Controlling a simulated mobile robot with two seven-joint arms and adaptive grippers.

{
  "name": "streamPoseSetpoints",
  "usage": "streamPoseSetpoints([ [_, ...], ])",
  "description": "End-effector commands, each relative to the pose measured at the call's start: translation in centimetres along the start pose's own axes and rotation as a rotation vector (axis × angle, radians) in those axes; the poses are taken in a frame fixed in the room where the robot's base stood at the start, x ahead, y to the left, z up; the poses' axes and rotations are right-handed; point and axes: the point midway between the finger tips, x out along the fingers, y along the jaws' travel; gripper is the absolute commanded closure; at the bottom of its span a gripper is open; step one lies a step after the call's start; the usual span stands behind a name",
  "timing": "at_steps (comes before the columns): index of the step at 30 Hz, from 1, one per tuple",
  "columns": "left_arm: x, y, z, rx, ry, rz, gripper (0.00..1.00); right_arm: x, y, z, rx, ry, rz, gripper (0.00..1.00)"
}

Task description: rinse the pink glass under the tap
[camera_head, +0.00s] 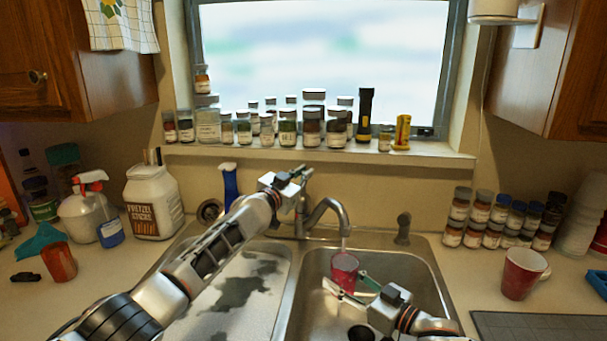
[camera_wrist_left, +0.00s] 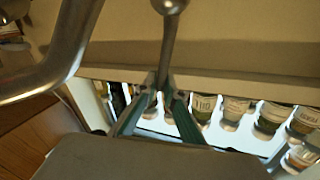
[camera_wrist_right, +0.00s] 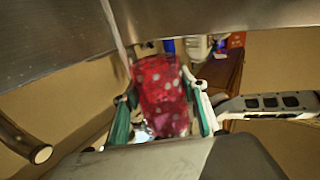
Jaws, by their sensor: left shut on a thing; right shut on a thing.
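The pink glass (camera_head: 345,270), which looks red with pale spots in the right wrist view (camera_wrist_right: 163,95), is above the right sink basin, below the tap spout (camera_head: 330,207). My right gripper (camera_head: 349,284) is shut on its sides. A thin water stream (camera_head: 343,243) falls from the spout to the glass; the stream also shows in the right wrist view (camera_wrist_right: 112,30). I cannot tell whether it lands inside or on the rim. My left gripper (camera_head: 303,174) is shut on the tap lever (camera_wrist_left: 167,45) behind the sink, its fingertips around the rod.
The left sink basin (camera_head: 275,300) is empty with dark wet patches. A red mug (camera_head: 522,273) and stacked spice jars (camera_head: 500,222) stand on the right counter. Several jars (camera_head: 287,130) line the windowsill. A blue bottle (camera_head: 230,187) stands behind my left arm.

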Motion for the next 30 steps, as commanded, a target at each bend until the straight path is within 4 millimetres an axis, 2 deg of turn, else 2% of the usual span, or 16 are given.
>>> streamPoseSetpoints([
  [16, -1.6, 0.9, 0.6, 0.102, 0.171, -0.047, 1.00, 0.0, 0.0, -0.1, 0.000, 0.002, 0.000, 0.83],
  [27, -1.7, 1.2, 0.7, 0.109, 0.182, -0.046, 1.00, 0.0, 0.0, -0.1, 0.000, 0.002, 0.000, 0.83],
  [28, -1.7, 1.2, 0.7, 0.110, 0.182, -0.046, 0.88, 0.0, 0.0, -0.1, 0.000, 0.002, 0.000, 0.83],
  [30, -1.7, 1.2, 0.7, 0.109, 0.182, -0.046, 0.73, 0.0, 0.0, -0.1, 0.000, 0.002, 0.000, 0.83],
])
